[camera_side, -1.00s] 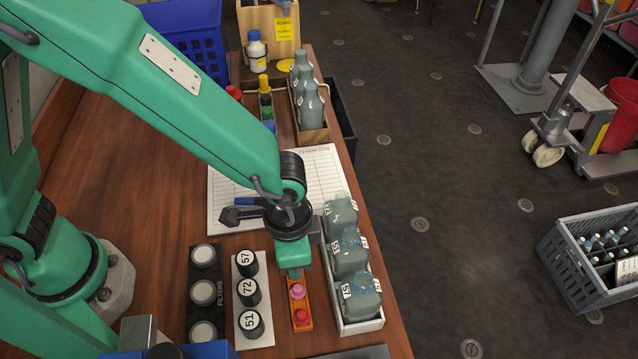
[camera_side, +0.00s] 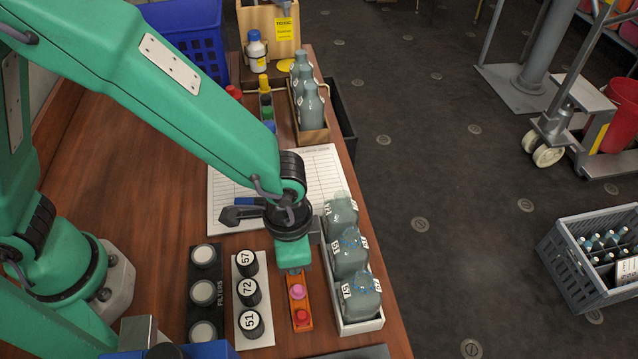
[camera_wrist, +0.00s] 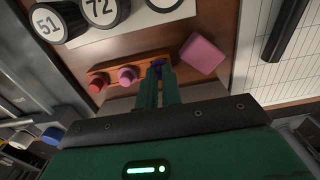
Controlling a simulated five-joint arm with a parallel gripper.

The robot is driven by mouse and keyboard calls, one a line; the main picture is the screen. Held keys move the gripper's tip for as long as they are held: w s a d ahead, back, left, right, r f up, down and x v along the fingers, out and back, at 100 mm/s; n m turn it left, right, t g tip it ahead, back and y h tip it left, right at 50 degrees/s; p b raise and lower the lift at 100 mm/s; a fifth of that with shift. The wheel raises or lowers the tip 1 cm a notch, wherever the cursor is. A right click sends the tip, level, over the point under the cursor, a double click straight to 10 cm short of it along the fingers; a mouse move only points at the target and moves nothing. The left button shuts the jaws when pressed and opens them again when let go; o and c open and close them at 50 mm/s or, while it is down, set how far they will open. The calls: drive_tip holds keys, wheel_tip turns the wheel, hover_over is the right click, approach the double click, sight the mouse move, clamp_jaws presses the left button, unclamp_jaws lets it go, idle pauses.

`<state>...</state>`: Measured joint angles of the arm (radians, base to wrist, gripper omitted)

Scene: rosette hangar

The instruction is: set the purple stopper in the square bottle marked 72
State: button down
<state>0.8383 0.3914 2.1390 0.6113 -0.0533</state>
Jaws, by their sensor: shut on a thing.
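My gripper (camera_side: 292,270) points down over the far end of the orange stopper rack (camera_side: 303,327). In the wrist view my gripper (camera_wrist: 158,72) is shut on the purple stopper (camera_wrist: 157,63), of which only a small dark part shows between the fingertips. It is at the rack's end, beside a pink stopper (camera_side: 297,291) and a red stopper (camera_side: 301,316). I cannot tell whether it is clear of its hole. Several grey-green square bottles stand in a white tray (camera_side: 361,327) to the right. The farthest bottle (camera_side: 343,213) appears marked 72, the middle one 51, the nearest 57.
Round black pieces marked 57, 72 and 51 sit on a white strip (camera_side: 241,318) left of the rack. A pink block (camera_wrist: 203,54) lies near the rack. A wooden tray (camera_side: 314,135) of bottles and a printed sheet (camera_side: 322,168) are farther back.

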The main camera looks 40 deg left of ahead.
drive_tip(key=shift+r, duration=0.25)
drive_tip(key=shift+r, duration=1.2)
drive_tip(key=shift+r, duration=0.1)
wheel_tip(320, 180, up, 16)
drive_tip(key=w+d+n, duration=0.3)
drive_tip(key=w+n, duration=0.3)
drive_tip(key=w, duration=0.5)
drive_tip(key=shift+s+a+f, duration=0.15)
drive_tip(key=shift+f, duration=1.1)
drive_tip(key=shift+s+a+f, duration=0.1)
drive_tip(key=shift+f, duration=1.15)
drive_tip(key=shift+f, duration=0.1)
drive_tip(key=shift+f, duration=0.75)
drive_tip(key=shift+f, duration=0.3)
